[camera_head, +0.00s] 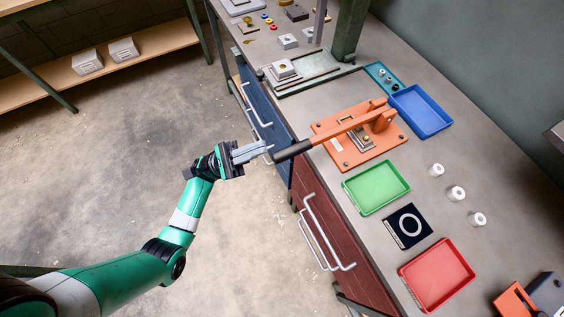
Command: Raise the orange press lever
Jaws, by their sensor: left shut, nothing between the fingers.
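The orange press (349,154) stands on the workbench, with its orange lever (341,129) reaching out over the front edge and ending in a black handle (292,150). The lever lies low, close to level, over the press plate. My left gripper (266,151) is shut and empty. Its fingertips are close to the free end of the black handle; I cannot tell whether they touch it. My right gripper is not in view.
A green tray (352,187), a blue tray (447,127) and a red tray (407,272) lie around the press. White cylinders (456,193) stand to the right. Drawer handles (318,232) stick out below the bench edge. The floor beside my arm is clear.

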